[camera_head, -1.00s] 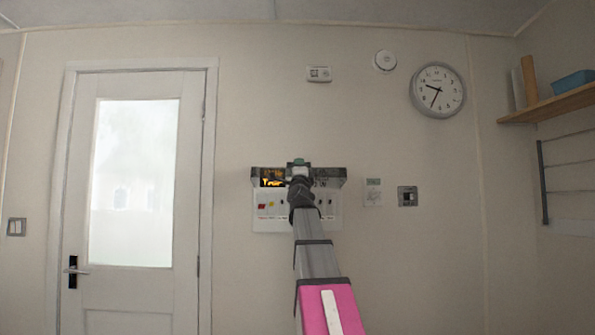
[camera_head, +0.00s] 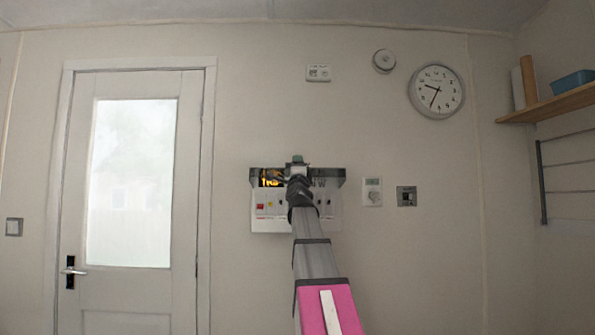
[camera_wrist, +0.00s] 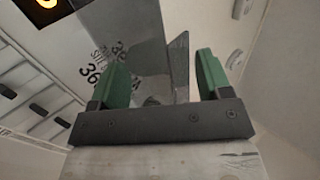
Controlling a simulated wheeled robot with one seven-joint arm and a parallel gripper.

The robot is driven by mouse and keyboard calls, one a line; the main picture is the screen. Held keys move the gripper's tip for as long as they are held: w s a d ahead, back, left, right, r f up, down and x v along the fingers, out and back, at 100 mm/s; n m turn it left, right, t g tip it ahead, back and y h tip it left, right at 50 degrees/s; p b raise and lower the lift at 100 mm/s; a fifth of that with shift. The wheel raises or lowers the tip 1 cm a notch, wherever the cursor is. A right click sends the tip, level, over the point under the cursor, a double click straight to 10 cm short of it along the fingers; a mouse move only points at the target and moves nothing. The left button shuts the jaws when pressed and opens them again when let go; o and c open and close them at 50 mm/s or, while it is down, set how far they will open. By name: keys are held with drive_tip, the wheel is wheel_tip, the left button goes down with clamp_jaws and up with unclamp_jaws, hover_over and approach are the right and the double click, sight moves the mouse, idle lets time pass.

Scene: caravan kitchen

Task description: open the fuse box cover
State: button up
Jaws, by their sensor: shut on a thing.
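The fuse box (camera_head: 264,224) is a white unit on the wall, right of the door, with a red switch and other switches showing along its front. Its dark, see-through cover (camera_head: 329,180) stands raised as a band across the top, with the switches uncovered below. My gripper (camera_head: 297,160) is at the middle of the cover, and my arm hides the centre of the box. In the wrist view, the green fingertips of my gripper (camera_wrist: 163,78) are on either side of a grey piece of the cover (camera_wrist: 179,68). The exact contact is hard to see.
A thermostat (camera_head: 372,192) and a grey socket plate (camera_head: 407,196) are on the wall right of the box. A closed door (camera_head: 185,200) stands to the left. A wooden shelf (camera_head: 550,104) is at far right.

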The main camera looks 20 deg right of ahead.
drive_tip(key=shift+w+d+r, duration=0.1)
drive_tip(key=shift+w+r, duration=0.05)
drive_tip(key=shift+r, duration=0.25)
drive_tip(key=v, duration=1.1)
drive_tip(key=shift+f, duration=0.4)
drive_tip(key=shift+c, duration=0.6)
drive_tip(key=w+a+f+n+g+y, duration=0.3)
drive_tip(key=a+f+n+g, duration=0.1)
drive_tip(key=f, duration=1.1)
drive_tip(key=w+a+f+n+g+y, duration=0.3)
drive_tip(key=f+n, duration=0.2)
drive_tip(key=f, duration=1)
drive_tip(key=w+a+f+n+g+y, duration=0.3)
drive_tip(key=a+f+n+g, duration=0.1)
drive_tip(key=f, duration=1.1)
drive_tip(key=s+a+f+n+g, duration=0.2)
drive_tip(key=s+f+g, duration=0.15)
drive_tip(key=f, duration=0.65)
drive_tip(key=s+a+f+n+g, duration=0.2)
drive_tip(key=s+f+g, duration=0.15)
drive_tip(key=f, duration=0.65)
drive_tip(key=s+a+f+n+g+h, duration=0.1)
drive_tip(key=s+f+n+g, duration=0.3)
drive_tip(key=s+f, duration=1.1)
drive_tip(key=shift+s+f+g, duration=0.3)
drive_tip(key=shift+f+g, duration=0.15)
drive_tip(key=shift+g, duration=0.65)
